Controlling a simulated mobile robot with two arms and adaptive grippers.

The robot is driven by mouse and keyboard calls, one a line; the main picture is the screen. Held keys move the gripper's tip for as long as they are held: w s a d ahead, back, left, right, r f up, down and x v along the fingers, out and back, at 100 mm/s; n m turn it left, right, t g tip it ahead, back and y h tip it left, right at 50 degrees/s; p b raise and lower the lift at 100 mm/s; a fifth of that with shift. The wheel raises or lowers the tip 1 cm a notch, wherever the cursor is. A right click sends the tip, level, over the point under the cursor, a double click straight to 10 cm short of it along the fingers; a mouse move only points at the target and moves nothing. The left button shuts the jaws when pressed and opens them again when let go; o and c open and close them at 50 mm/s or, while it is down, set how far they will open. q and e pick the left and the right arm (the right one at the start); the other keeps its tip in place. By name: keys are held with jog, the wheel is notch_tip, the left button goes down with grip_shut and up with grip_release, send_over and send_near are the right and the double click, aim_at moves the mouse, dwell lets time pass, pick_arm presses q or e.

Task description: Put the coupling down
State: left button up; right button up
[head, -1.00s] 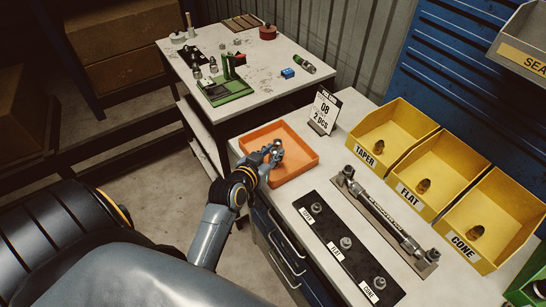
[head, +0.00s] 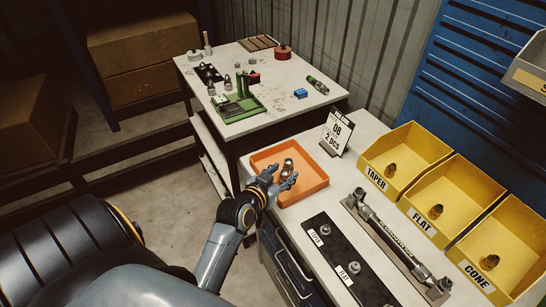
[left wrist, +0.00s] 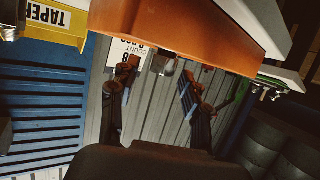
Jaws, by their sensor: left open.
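The coupling (head: 288,167), a small metal fitting, stands in the orange tray (head: 316,184). My left gripper (head: 281,176) is open at the tray's near side, its fingers spread, with the coupling just beyond the fingertips. In the left wrist view the open fingers (left wrist: 158,75) show with a gap between them. The coupling (left wrist: 164,66) shows there partly, against the orange tray (left wrist: 180,30). Its lower end is hidden there. My right gripper is in neither view.
A card stand (head: 335,133) is behind the tray. Yellow bins (head: 384,188) marked TAPER, FLAT and CONE stand at right. A black strip (head: 322,238) with fittings and a hose assembly (head: 392,232) lie in front. A second table (head: 225,123) holds a green fixture (head: 240,106).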

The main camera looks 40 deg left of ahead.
pick_arm(q)
jog(key=b+v, duration=0.1)
jog(key=v, duration=1)
jog(key=shift+s+b, duration=0.3)
jog(key=shift+b, duration=0.05)
jog(key=shift+d, duration=0.15)
